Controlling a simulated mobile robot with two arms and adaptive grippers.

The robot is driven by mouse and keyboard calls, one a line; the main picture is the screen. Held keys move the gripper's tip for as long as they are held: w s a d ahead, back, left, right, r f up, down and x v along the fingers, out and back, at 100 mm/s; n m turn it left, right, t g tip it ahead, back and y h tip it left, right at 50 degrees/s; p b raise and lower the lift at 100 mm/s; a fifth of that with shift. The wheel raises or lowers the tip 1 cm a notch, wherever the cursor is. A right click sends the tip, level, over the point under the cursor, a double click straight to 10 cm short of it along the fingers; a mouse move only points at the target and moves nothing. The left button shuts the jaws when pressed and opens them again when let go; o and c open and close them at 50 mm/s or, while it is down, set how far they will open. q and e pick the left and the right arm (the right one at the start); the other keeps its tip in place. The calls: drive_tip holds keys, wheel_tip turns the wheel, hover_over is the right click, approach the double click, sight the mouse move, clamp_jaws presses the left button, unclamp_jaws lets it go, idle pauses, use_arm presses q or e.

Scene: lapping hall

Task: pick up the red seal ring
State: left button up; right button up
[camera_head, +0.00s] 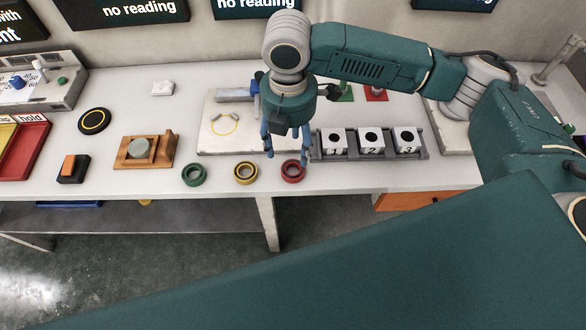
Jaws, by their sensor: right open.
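The red seal ring (293,180) lies flat near the front edge of the white bench (120,184), at the right end of a row of three rings. My right gripper (287,152) points down with its blue fingers apart and nothing between them. In the picture its fingertips sit just behind and above the red ring; I cannot tell the exact height gap. My left gripper is not in view.
A yellow ring (246,181) and a green ring (194,183) lie left of the red one. A grey rack (418,155) with numbered white blocks stands close on the right. A wooden block stand (132,163) and a pale plate (207,145) are further left and behind.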

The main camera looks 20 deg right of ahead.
hover_over(293, 173)
drive_tip(key=f, duration=0.4)
drive_tip(key=shift+a+f, duration=0.2)
drive_tip(key=shift+a, duration=0.1)
drive_tip(key=f, duration=0.1)
drive_tip(key=f+p, duration=0.1)
drive_tip(key=f, duration=0.2)
drive_tip(key=shift+d+f+p, duration=0.1)
drive_tip(key=shift+d+p, duration=0.2)
drive_tip(key=shift+d, duration=0.05)
drive_tip(key=shift+f, duration=0.5)
drive_tip(key=c, duration=0.9)
drive_tip(key=shift+r, duration=0.1)
drive_tip(key=shift+c, duration=0.2)
